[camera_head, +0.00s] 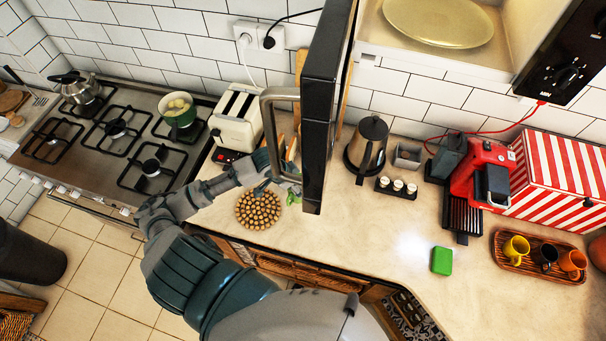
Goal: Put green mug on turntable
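The turntable (438,20) is a pale round glass plate inside the open microwave at the top right. No mug that is clearly green shows. A yellow mug (516,249), a dark mug (545,256) and an orange mug (573,262) stand in a wicker tray at the right. My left gripper (277,178) is beside the lower end of the open microwave door's handle (269,125). Its fingers are partly hidden, and I cannot tell whether they touch or hold the handle. A small green thing (293,195) lies close by, partly hidden. My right gripper is not in view.
The microwave door (322,100) stands open toward me. A red coffee machine (482,175), a striped box (560,180) and a kettle (366,150) stand on the counter. A green block (442,260) lies on its open front part.

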